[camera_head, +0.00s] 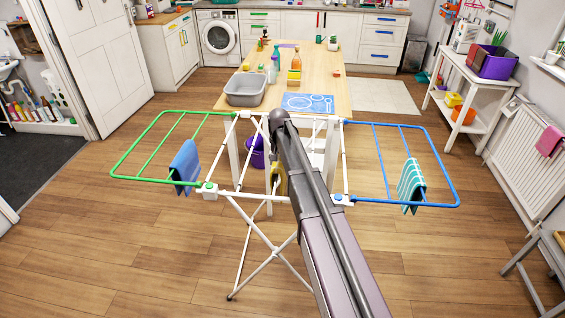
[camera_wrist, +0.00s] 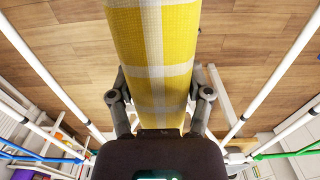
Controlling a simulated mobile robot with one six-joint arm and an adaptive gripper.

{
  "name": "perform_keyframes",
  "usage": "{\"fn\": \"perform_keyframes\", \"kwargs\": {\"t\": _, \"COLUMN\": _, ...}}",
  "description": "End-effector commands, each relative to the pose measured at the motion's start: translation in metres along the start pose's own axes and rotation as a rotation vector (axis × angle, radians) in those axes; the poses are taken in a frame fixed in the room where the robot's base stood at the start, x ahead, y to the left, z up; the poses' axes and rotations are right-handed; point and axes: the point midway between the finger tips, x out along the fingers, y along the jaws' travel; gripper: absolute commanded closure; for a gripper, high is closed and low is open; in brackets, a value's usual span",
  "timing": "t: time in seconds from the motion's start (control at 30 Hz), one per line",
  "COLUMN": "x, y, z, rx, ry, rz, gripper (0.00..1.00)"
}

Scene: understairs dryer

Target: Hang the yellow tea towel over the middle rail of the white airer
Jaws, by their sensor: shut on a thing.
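The white airer (camera_head: 238,193) stands open on the floor, with a green wing (camera_head: 125,163) on the left and a blue wing (camera_head: 443,165) on the right. My arm reaches over its middle and hides part of the white rails. My gripper (camera_wrist: 160,97) is shut on the yellow tea towel (camera_wrist: 152,45), a yellow and white check cloth. Only a small yellow part of the towel (camera_head: 279,182) shows beside my arm in the head view. White rails (camera_wrist: 275,72) run on both sides of the towel in the wrist view. I cannot tell whether the towel touches a rail.
A blue cloth (camera_head: 185,167) hangs on the green wing and a striped teal cloth (camera_head: 411,184) on the blue wing. A wooden table (camera_head: 328,88) with a grey tub (camera_head: 246,89) stands behind the airer. Wooden floor (camera_head: 110,265) is clear at front left.

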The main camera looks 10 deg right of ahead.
Motion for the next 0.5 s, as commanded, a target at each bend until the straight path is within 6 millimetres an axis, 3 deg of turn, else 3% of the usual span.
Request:
{"fn": "perform_keyframes", "kwargs": {"t": 0.2, "x": 0.019, "y": 0.0, "z": 0.0, "rx": 0.0, "ry": 0.0, "rz": 0.0, "gripper": 0.96}}
{"fn": "perform_keyframes", "kwargs": {"t": 0.5, "x": 0.03, "y": 0.0, "z": 0.0, "rx": 0.0, "ry": 0.0, "rz": 0.0, "gripper": 0.96}}
